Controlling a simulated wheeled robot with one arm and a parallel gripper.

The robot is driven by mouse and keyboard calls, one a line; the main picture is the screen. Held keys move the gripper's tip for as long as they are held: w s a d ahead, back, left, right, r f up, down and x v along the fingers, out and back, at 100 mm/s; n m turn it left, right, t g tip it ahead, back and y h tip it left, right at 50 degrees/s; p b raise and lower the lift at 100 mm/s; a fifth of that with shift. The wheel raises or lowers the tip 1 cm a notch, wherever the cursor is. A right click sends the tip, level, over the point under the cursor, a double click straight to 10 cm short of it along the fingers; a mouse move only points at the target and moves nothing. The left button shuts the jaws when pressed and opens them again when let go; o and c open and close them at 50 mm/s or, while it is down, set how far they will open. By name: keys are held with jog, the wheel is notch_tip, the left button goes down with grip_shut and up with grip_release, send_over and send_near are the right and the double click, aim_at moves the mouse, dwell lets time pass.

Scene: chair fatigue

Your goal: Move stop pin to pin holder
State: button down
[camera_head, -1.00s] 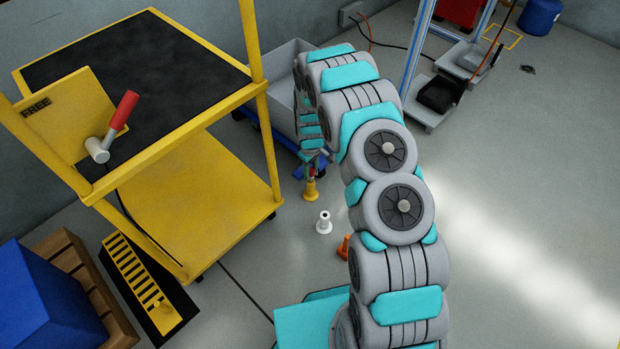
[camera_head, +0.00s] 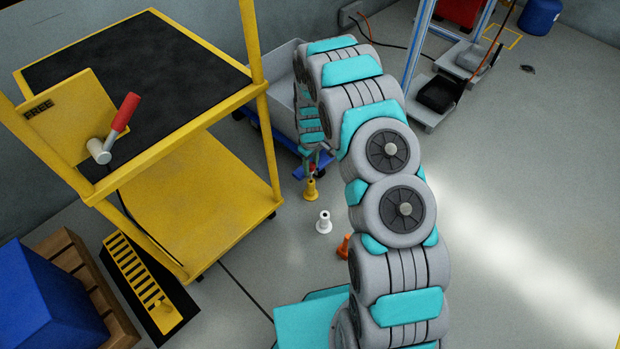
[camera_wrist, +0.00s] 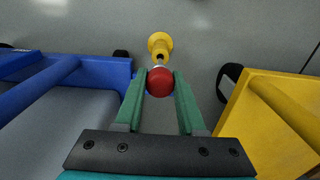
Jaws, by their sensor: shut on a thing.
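My gripper (camera_wrist: 160,88) is shut on the stop pin, whose round red knob (camera_wrist: 160,81) sits between the two green fingers in the wrist view. A yellow flanged holder (camera_wrist: 159,45) stands on the floor just beyond the fingertips in that view. In the head view the red knob (camera_head: 312,168) shows just above the yellow holder (camera_head: 311,190). I cannot tell whether the pin touches the holder.
A white holder (camera_head: 324,223) and an orange one (camera_head: 344,246) stand nearby on the floor. A yellow cart (camera_head: 190,200) is at left, with a red-handled lever (camera_head: 122,112). A grey bin on a blue base (camera_head: 284,85) is behind my arm.

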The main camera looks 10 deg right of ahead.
jog(key=shift+r, duration=0.1)
jog(key=shift+r, duration=1.9)
jog(key=shift+s+a, duration=0.1)
